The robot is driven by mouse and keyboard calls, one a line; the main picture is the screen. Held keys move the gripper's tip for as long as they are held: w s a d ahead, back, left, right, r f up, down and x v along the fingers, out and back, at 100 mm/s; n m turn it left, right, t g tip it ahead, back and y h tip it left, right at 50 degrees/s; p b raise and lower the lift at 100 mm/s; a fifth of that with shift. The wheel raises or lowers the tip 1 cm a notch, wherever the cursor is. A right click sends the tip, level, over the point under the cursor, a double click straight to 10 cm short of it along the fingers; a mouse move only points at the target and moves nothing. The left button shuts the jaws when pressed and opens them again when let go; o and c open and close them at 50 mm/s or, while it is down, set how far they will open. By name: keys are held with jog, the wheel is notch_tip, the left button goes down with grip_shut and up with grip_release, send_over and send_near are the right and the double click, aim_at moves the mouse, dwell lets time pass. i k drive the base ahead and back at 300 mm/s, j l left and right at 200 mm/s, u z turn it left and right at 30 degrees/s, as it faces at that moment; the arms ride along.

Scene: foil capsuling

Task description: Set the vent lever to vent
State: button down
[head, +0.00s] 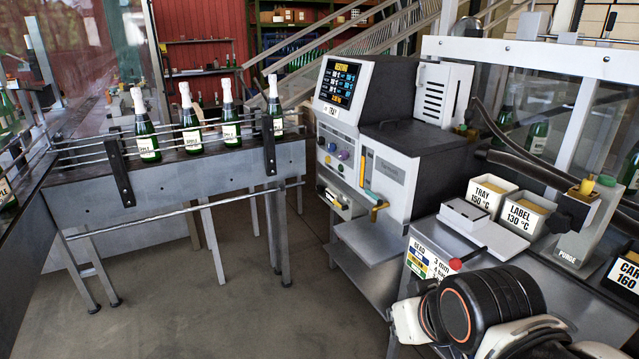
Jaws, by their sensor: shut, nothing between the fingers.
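No label reading "vent" is legible, so I cannot tell for sure which part is the vent lever. A yellow handle (378,209) sticks out low on the front of the grey machine (390,174), below an upright scale strip (367,168). Part of my arm, black and white, fills the bottom right. My gripper's fingers do not show; they are hidden or out of the picture.
A screen (341,83) tops the machine. Green bottles (231,116) line a railed conveyor (200,178) at left. The floor between is clear.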

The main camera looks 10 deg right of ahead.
aim_at(342, 208)
jog(key=i+j, duration=0.2)
jog(key=i, duration=0.2)
jog(key=i+j, duration=0.2)
jog(key=i, duration=0.25)
jog(key=i+j, duration=0.25)
jog(key=i, duration=0.15)
jog(key=i+j, duration=0.2)
jog(key=i, duration=0.25)
jog(key=l+z, duration=0.05)
